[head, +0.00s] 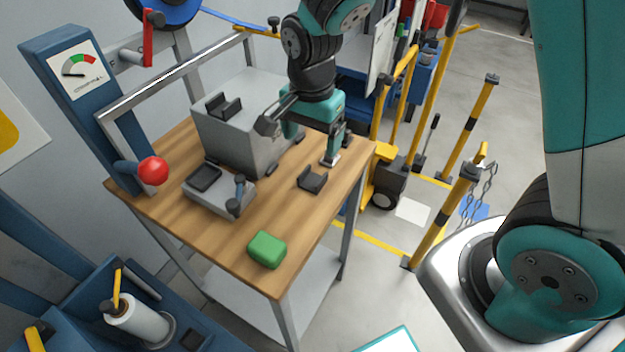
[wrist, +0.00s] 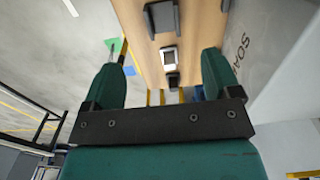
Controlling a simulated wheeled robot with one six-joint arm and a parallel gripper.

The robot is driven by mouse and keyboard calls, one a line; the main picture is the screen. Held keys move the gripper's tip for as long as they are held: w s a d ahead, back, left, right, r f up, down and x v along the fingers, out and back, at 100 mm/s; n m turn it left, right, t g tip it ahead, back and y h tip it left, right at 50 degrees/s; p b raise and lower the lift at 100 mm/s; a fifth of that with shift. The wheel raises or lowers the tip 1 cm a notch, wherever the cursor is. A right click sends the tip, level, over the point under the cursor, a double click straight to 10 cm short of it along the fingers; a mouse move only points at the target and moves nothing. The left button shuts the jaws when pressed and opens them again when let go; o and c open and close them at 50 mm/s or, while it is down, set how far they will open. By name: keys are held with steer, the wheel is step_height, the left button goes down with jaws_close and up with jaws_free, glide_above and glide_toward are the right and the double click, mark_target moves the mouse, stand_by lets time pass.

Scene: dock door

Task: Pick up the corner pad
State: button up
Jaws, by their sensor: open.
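A small dark angled piece, which looks like the corner pad (head: 313,179), lies on the wooden workbench (head: 205,232) near its right edge. A similar dark angled piece (head: 224,106) sits on top of the grey box (head: 240,135). My gripper (head: 312,142) is open over the bench, beside the grey box and behind the corner pad in the head view. It is apart from the pad. In the wrist view its teal fingers (wrist: 162,62) are spread with nothing held between them. A dark piece (wrist: 162,18) shows beyond them; I cannot tell which pad it is.
A green block (head: 267,249) lies at the bench's front. A small grey device (head: 215,197) stands left of the pad. A red-knobbed lever (head: 152,171) rises at the bench's left edge. Yellow-black posts (head: 440,220) stand on the right. Bare bench surrounds the pad.

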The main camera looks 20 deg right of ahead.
glide_above(313, 181)
steer(key=f, duration=0.6)
steer(key=shift+s+a+f, duration=0.25)
steer(key=shift+s+f, duration=0.05)
steer(key=shift+s, duration=0.05)
steer(key=f, duration=0.1)
steer(key=f+p, duration=0.1)
steer(key=f, duration=0.2)
steer(key=shift+w+d, duration=0.25)
steer(key=shift+w, duration=0.1)
steer(key=shift+f, duration=0.6)
steer(key=c, duration=1)
steer(key=shift+r, duration=0.1)
